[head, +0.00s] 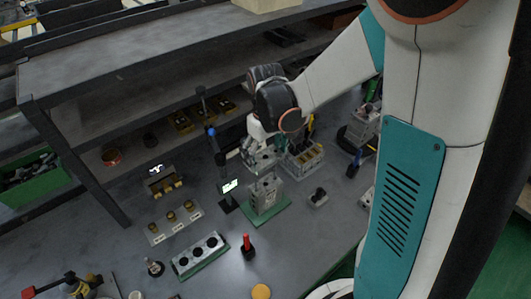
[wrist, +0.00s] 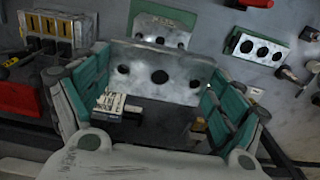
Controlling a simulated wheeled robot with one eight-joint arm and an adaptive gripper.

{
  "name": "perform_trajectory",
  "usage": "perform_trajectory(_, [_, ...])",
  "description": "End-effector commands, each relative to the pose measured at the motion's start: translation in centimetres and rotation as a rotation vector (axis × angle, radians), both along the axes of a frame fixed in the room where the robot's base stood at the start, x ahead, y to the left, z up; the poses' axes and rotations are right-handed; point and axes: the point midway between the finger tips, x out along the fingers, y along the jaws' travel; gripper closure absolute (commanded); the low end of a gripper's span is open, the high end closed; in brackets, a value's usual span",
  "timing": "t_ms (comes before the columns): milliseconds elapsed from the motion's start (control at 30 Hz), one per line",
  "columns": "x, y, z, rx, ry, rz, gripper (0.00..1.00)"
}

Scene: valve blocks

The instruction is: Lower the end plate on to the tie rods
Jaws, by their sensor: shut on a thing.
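The end plate (wrist: 160,72) is a grey metal plate with several dark holes. In the wrist view it sits between the two teal fingers of my gripper (wrist: 150,100), which is shut on it. In the head view my gripper (head: 262,152) is just above and behind the grey valve block stack (head: 265,190), which stands on a green base (head: 264,216). The stack, with a holed grey face, also shows beyond the plate in the wrist view (wrist: 160,34). The plate seems apart from the stack. The tie rods are too small or hidden to make out.
A holed block on a green base (head: 200,255) lies front left. A red-topped tool (head: 248,246) stands near it. A compartmented box (head: 303,160) is close right of my gripper. A dark post with a small screen (head: 228,188) stands close left. A shelf (head: 120,85) runs behind.

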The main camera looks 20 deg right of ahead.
Motion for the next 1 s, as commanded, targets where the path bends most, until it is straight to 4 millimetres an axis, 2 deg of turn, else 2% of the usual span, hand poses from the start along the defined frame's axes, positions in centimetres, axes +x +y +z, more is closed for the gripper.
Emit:
perform_trajectory(100, [0.0,0.0,-1.4,0.000,0.000,0.000,0.44])
perform_trajectory(400, [0.0,0.0,-3.8,0.000,0.000,0.000,0.44])
perform_trajectory(1000, [0.0,0.0,-4.1,0.000,0.000,0.000,0.44])
